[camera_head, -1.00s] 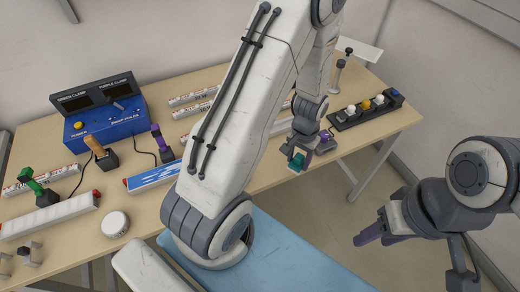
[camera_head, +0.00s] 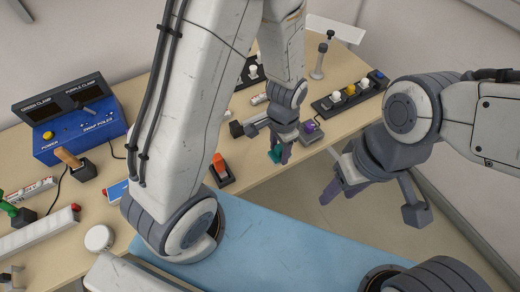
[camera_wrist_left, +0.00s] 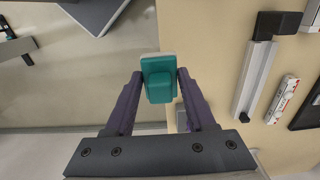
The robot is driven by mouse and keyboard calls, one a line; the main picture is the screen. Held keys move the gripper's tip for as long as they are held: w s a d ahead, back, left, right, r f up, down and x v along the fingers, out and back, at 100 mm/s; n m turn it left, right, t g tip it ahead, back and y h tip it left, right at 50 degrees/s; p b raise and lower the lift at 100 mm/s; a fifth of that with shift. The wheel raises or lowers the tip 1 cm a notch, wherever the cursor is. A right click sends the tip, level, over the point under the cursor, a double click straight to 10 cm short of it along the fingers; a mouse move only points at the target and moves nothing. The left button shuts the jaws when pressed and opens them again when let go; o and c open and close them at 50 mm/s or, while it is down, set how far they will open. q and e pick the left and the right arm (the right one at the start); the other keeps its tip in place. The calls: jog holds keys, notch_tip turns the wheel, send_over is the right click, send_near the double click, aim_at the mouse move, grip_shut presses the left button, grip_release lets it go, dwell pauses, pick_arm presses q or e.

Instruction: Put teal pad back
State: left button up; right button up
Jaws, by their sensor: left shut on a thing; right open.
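The teal pad (camera_head: 275,155) is a small block held between the fingertips of my left gripper (camera_head: 281,149), near the front edge of the table. In the left wrist view the teal pad (camera_wrist_left: 158,82) sits between the two purple fingers, with a pale layer along its far edge. The left gripper (camera_wrist_left: 160,90) is shut on it. My right gripper (camera_head: 340,188) is open and empty, in front of the table at the right. My left arm hides part of the table.
A dark block with a purple part (camera_head: 311,129) stands just right of my left gripper. A row of coloured knobs (camera_head: 350,94) lies behind it. An orange-handled tool (camera_head: 220,168) stands to the left. The blue clamp box (camera_head: 80,132) is at the far left.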

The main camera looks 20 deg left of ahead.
pick_arm(q)
jog(key=w+a+f, duration=0.1)
jog(key=a, duration=0.1)
jog(key=w+a+f+p, duration=0.1)
jog(key=a+f, duration=0.1)
jog(key=w+a+f, duration=0.1)
jog(key=a, duration=0.1)
jog(key=shift+a+f, duration=0.2)
jog(key=shift+a, duration=0.2)
jog(key=shift+w+a+f+p, duration=0.1)
jog(key=shift+a+f+p, duration=0.05)
jog(key=shift+f+p, duration=0.15)
notch_tip(320, 180, down, 3)
jog(key=shift+f+p, duration=0.1)
jog(key=shift+p, duration=0.25)
jog(key=shift+f, duration=0.25)
